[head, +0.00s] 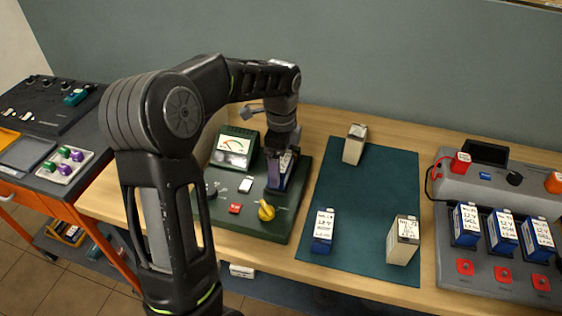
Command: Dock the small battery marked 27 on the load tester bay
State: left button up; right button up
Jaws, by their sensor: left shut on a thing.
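The load tester (271,221) is a dark green unit with an analog meter (233,148), a red button, a white switch and a yellow knob. My left gripper (281,164) points down over its back right part. It is shut on a small battery (285,170), a narrow dark block with a pale label, mostly hidden by the fingers. The battery is upright at the tester's bay; I cannot tell whether it touches the bay floor. Its number is not readable. My right gripper is not in view.
A teal mat (367,207) holds a blue battery (322,231) and two cream batteries (403,240) (355,144). At right, a grey charger (447,262) holds several blue batteries. At left, an orange cart (81,205) carries a tray (43,173) of coloured knobs. The mat's middle is clear.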

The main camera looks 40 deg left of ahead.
pick_arm(q)
jog(key=shift+f+b, duration=0.4)
jog(key=shift+f, duration=0.15)
jog(key=o, duration=1.8)
notch_tip(320, 180, up, 6)
jog(key=p, duration=0.5)
jog(key=shift+r+p, duration=1.8)
jog(key=shift+r, duration=0.7)
